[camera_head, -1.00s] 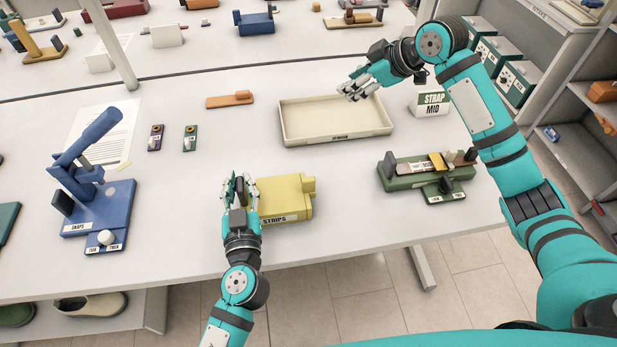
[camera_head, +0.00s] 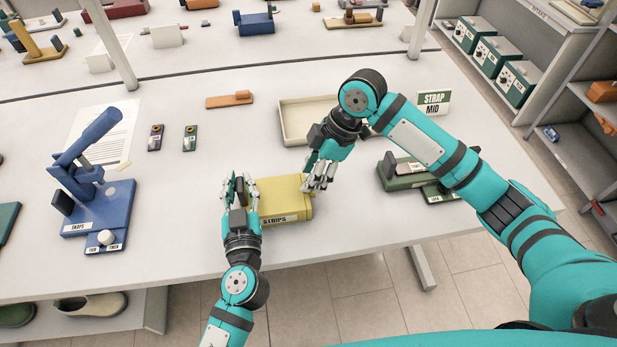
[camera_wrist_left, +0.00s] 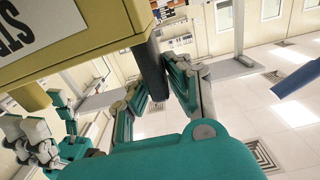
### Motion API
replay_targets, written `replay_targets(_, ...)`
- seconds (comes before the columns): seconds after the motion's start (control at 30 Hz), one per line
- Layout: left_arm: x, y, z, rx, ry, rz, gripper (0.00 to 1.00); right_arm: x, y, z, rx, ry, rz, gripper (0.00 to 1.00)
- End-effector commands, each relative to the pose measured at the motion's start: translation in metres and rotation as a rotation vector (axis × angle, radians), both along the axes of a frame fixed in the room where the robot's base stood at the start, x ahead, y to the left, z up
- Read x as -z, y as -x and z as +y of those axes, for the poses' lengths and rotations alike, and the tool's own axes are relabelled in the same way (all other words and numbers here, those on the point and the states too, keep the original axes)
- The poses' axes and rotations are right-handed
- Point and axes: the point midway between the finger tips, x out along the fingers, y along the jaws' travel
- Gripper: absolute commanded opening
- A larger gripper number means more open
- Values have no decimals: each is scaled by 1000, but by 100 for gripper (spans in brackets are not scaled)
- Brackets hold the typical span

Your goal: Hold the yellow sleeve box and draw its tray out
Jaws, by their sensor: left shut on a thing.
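The yellow sleeve box (camera_head: 283,197), labelled STRIPS, lies on the table near its front edge. My left gripper (camera_head: 240,188) is shut on the box's left end. In the left wrist view the yellow box (camera_wrist_left: 95,45) fills the upper left, with a dark fingertip against its side. My right gripper (camera_head: 318,181) is at the box's right end, where the tray's end knob was visible earlier. Its fingers cover that knob in the head view, so whether they grip it is unclear. The right gripper also shows at the left of the left wrist view (camera_wrist_left: 32,138).
A cream shallow tray (camera_head: 297,122) stands behind my right arm. A green fixture (camera_head: 402,180) is to the right, partly covered by my arm. A blue press labelled SNAPS (camera_head: 105,205) stands at left. The table between the press and the box is clear.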

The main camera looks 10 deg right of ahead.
Motion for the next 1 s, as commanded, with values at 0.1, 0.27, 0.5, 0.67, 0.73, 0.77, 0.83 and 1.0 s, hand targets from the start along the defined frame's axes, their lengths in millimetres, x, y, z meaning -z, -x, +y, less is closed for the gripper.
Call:
replay_targets(0.1, 0, 0, 0, 0, 0, 0, 0, 13, 0, 5, 0, 1, 1, 38)
replay_targets(0.27, 0, 0, 0, 0, 0, 0, 0, 19, 0, 8, 0, 0, -1, 38)
replay_targets(0.5, 0, 0, 0, 0, 0, 0, 0, 20, 0, 8, 0, 0, -1, 38)
replay_targets(0.67, 0, 0, 0, 0, 0, 0, 0, 20, 0, 8, 0, 0, -1, 19)
replay_targets(0.73, 0, 0, 0, 0, 0, 0, 0, 20, 0, 8, 0, 0, -1, 10)
replay_targets(0.77, 0, 0, 0, 0, 0, 0, 0, 20, 0, 8, 0, 0, -1, 6)
replay_targets(0.83, 0, 0, 0, 0, 0, 0, 0, 20, 0, 8, 0, 0, -1, 0)
replay_targets(1.0, 0, 0, 0, 0, 0, 0, 0, 20, -1, 8, 2, 0, -1, 0)
